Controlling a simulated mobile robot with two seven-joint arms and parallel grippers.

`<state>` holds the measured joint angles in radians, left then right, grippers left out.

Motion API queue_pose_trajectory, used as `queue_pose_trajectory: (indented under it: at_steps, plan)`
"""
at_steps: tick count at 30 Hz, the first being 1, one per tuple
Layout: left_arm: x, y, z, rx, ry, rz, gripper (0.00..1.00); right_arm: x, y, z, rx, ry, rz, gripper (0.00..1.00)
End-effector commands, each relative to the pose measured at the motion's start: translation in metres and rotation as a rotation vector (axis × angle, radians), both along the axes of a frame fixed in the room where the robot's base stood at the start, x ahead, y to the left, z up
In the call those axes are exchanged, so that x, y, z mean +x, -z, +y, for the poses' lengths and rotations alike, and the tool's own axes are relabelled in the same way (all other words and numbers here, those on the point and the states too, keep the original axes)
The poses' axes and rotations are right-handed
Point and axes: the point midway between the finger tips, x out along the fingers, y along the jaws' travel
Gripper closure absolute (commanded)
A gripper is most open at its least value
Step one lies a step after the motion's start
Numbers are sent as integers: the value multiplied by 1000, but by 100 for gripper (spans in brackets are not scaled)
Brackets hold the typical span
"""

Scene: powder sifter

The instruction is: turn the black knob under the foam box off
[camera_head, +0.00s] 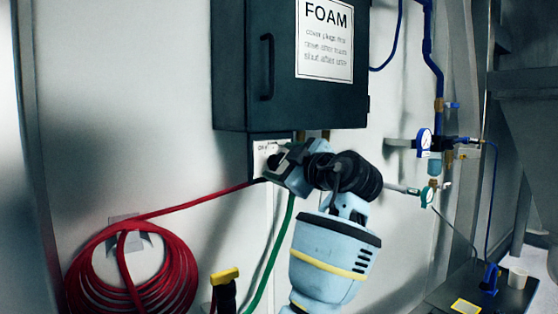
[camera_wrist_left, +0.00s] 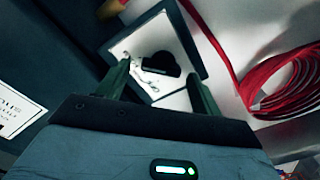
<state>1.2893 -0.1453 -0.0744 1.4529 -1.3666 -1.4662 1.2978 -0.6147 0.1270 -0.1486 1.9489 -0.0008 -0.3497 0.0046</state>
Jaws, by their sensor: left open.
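The dark foam box (camera_head: 235,75) hangs on the wall in the head view, with a white FOAM label (camera_head: 324,38). A small white panel in a dark frame (camera_head: 256,148) sits under its lower left part. My left gripper (camera_head: 279,163) is in front of this panel and hides much of it. In the left wrist view, the black knob (camera_wrist_left: 161,64) shows on the white panel face. The fingers of my open left gripper (camera_wrist_left: 160,74) stand on either side of the knob, with space between. I cannot tell whether they touch the panel. My right gripper is out of view.
A coiled red hose (camera_head: 135,275) hangs at the lower left and runs up to the panel. A green hose (camera_head: 271,255) hangs below it. A yellow-handled valve (camera_head: 225,277) is low.

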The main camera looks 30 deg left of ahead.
Motion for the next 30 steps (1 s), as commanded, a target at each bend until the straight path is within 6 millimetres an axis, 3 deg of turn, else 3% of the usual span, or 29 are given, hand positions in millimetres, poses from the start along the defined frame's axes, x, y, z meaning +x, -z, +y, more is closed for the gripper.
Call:
queue_pose_trajectory:
  at_steps: [12, 22, 30]
  plan:
    - [4, 1, 9, -1, 0, 2, 34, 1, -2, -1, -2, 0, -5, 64]
    - [4, 1, 8, -1, 0, 1, 77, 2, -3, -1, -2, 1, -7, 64]
    - [4, 3, 8, -12, 1, -19, 79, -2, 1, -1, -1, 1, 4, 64]
